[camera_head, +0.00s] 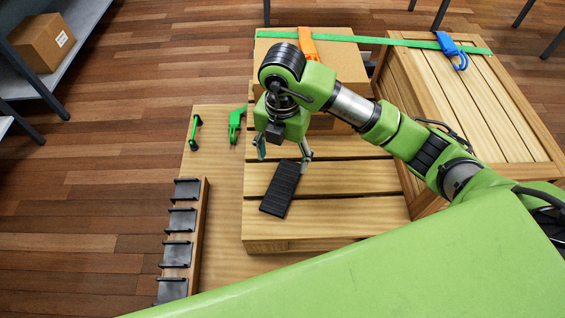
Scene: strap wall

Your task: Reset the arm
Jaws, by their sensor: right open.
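My right arm comes in from the right, and its gripper (284,155) points down over the slatted wooden pallet (352,179). The right gripper is open, with its fingers apart and nothing visible between them. A black ribbed block (280,188) lies on the pallet just below the fingertips; I cannot tell whether a finger touches it. My left gripper is not in the picture.
A cardboard box (339,55) and a wooden crate (462,105) stand behind, with a green strap (375,40) across them, an orange clip (307,43) and a blue clip (450,47). Black brackets (180,222) line a left rail. A green buckle (235,124) lies nearby.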

